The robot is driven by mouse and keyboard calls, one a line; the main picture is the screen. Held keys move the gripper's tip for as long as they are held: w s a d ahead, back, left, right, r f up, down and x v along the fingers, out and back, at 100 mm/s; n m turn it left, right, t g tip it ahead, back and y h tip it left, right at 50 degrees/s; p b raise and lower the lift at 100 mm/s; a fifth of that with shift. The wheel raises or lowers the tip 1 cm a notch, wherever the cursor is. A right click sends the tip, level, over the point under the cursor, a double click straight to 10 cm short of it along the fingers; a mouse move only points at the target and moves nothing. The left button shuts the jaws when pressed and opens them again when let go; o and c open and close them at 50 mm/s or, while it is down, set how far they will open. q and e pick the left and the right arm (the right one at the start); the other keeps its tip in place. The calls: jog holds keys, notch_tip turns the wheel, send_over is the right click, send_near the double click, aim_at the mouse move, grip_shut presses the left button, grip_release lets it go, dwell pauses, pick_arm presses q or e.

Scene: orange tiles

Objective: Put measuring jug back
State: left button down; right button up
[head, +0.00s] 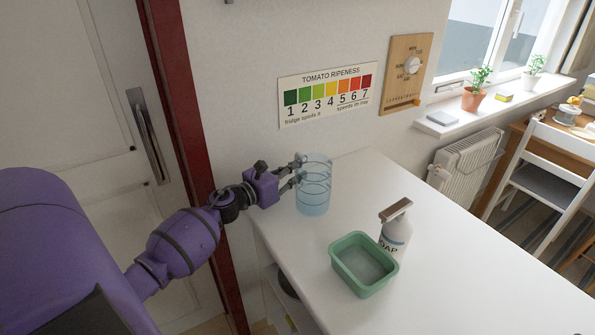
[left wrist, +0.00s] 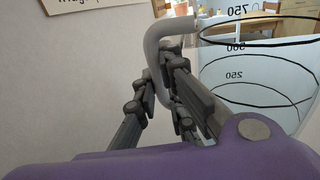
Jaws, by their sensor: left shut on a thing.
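The measuring jug (head: 315,190) is clear with a bluish tint and dark ring markings. It is upright at the far left end of the white counter (head: 420,230); I cannot tell whether its base touches the top. My left gripper (head: 294,177) is at the jug's left side, shut on its handle. In the left wrist view the fingers (left wrist: 172,92) close around the curved grey handle (left wrist: 158,50), and the jug (left wrist: 255,85) shows marks 250, 500 and 750. My right gripper is in neither view.
A green basin (head: 363,264) and a soap bottle (head: 395,232) stand on the counter right of the jug. A tomato ripeness sign (head: 328,94) and a wooden dial board (head: 408,72) hang on the wall behind. The counter's right part is clear.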

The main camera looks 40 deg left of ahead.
pick_arm(q)
jog(key=shift+f, duration=0.2)
jog(key=shift+f, duration=0.25)
jog(key=c, duration=2.3)
grip_release()
jog(key=shift+f, duration=0.1)
jog(key=o, duration=0.5)
jog(key=shift+c, duration=0.2)
